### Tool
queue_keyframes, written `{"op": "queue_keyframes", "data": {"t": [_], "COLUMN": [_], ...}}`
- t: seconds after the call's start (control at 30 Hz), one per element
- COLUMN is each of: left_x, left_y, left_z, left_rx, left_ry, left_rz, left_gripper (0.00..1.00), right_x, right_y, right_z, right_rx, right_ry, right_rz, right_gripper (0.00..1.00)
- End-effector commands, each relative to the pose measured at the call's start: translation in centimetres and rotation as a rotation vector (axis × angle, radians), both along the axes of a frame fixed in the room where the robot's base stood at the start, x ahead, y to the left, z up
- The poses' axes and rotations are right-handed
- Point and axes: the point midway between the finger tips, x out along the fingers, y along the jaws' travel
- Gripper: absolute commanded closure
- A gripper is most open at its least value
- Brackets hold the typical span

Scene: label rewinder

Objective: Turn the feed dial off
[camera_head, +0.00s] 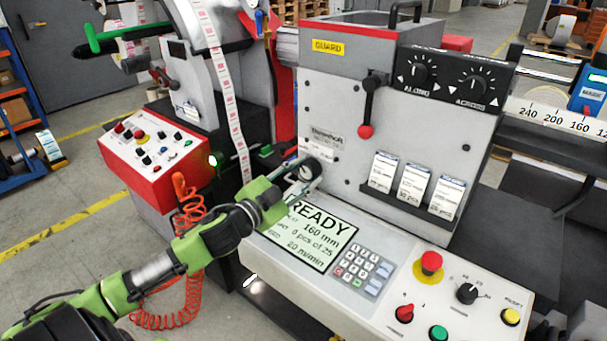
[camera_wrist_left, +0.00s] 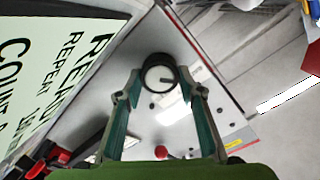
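A round dial (camera_head: 309,169) with a black rim is on the grey front wall of the machine, just above the display; its label is too small to read. My right gripper is not in view.
The display (camera_head: 312,236) reading READY and the keypad (camera_head: 363,269) lie just below the left gripper. A red mushroom button (camera_head: 431,262), a black selector knob (camera_head: 467,293) and a red-knobbed lever (camera_head: 367,120) are to the right. A coiled orange hose (camera_head: 190,230) hangs left, near my forearm.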

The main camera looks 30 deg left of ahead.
Motion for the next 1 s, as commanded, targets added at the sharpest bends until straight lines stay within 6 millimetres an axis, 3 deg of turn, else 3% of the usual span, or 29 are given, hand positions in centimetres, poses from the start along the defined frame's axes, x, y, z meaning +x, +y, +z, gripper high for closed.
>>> {"op": "queue_keyframes", "data": {"t": [0.37,1.0], "left_x": [0.0,0.0], "left_y": [-0.1,-0.2], "left_z": [0.1,0.0], "left_rx": [0.061,0.523], "left_ry": [-0.005,-0.042], "left_rz": [-0.001,-0.002], "left_gripper": [0.86,0.86], "right_x": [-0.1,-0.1], "right_y": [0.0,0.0], "right_z": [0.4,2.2], "right_rx": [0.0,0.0], "right_ry": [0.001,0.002], "right_rz": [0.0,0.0], "right_gripper": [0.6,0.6]}}
